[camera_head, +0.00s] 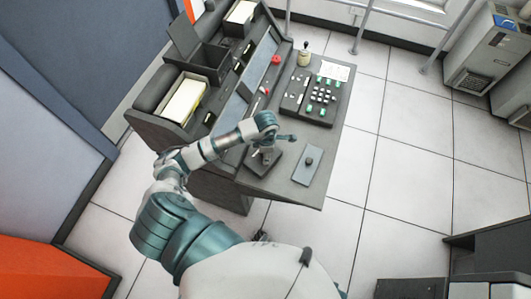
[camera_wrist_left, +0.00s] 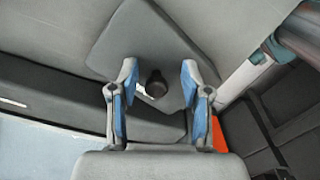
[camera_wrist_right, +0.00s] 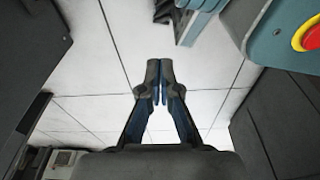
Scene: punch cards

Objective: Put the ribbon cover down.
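The ribbon cover (camera_head: 300,177) is a flat grey plate with a dark round knob. It appears to lie on the near end of the desk top in the head view. The left wrist view shows a grey plate with such a knob (camera_wrist_left: 155,84) between my fingers. My left gripper (camera_head: 291,138) is just beside the cover in the head view. Its fingers (camera_wrist_left: 160,75) stand apart, with gaps on both sides of the knob. My right gripper (camera_wrist_right: 159,76) has its fingertips together, empty, over the tiled floor; it is not visible in the head view.
A dark square plate (camera_head: 259,165) lies left of the cover, partly under my left gripper. A keypad with green and white keys (camera_head: 318,98) is farther along the desk (camera_head: 290,194). A red-and-yellow button (camera_wrist_right: 312,36) shows in the right wrist view. Tiled floor is clear right of the desk.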

